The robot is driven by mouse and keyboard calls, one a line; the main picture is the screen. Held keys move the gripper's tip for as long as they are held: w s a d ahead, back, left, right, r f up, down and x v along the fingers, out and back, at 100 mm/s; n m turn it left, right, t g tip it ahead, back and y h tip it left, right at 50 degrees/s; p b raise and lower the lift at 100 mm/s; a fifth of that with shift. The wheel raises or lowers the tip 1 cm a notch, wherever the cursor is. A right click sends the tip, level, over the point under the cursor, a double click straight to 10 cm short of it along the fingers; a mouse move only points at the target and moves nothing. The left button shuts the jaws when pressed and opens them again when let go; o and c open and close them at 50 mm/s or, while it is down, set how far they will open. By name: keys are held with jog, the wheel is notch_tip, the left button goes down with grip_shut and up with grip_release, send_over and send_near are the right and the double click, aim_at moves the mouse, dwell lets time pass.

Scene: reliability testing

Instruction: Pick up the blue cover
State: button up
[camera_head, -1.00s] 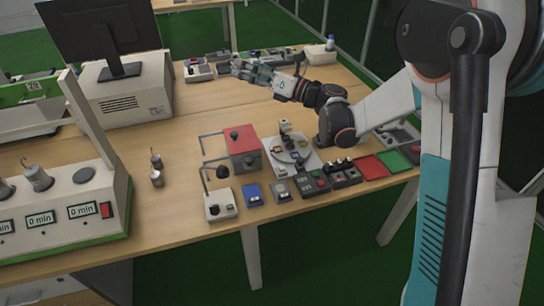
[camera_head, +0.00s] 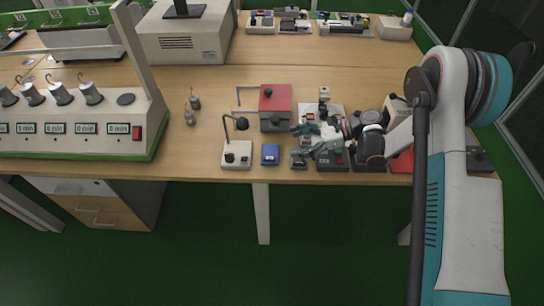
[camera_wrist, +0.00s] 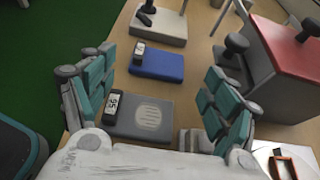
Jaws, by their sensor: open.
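The blue cover (camera_head: 270,157), a flat blue block with a small grey display unit at one corner, lies near the table's front edge. It also shows in the wrist view (camera_wrist: 158,66), beyond my fingertips. My gripper (camera_head: 297,144) is open and empty, just right of the blue cover in the head view. In the wrist view my gripper (camera_wrist: 160,82) has its teal-padded fingers spread to either side of a grey block with a display (camera_wrist: 150,120). The blue cover lies past this grey block, apart from the fingers.
A white base with a black knob (camera_head: 236,158) stands left of the blue cover. A red-topped grey box (camera_head: 275,98) stands behind it. Dark control boxes and a red tray (camera_head: 402,163) are to the right.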

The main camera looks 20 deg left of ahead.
aim_at(272, 153)
jog(key=b+x, duration=0.1)
jog(key=x, duration=0.3)
jog(key=shift+a+f, duration=0.15)
jog(key=shift+a, duration=0.1)
jog(key=b+x, duration=0.2)
jog(key=x, duration=0.2)
jog(key=shift+w+a+f, duration=0.1)
jog(key=shift+f, duration=0.15)
jog(key=shift+a+f, duration=0.1)
jog(key=shift+a, duration=0.3)
jog(key=shift+c, duration=0.6)
jog(key=c, duration=0.6)
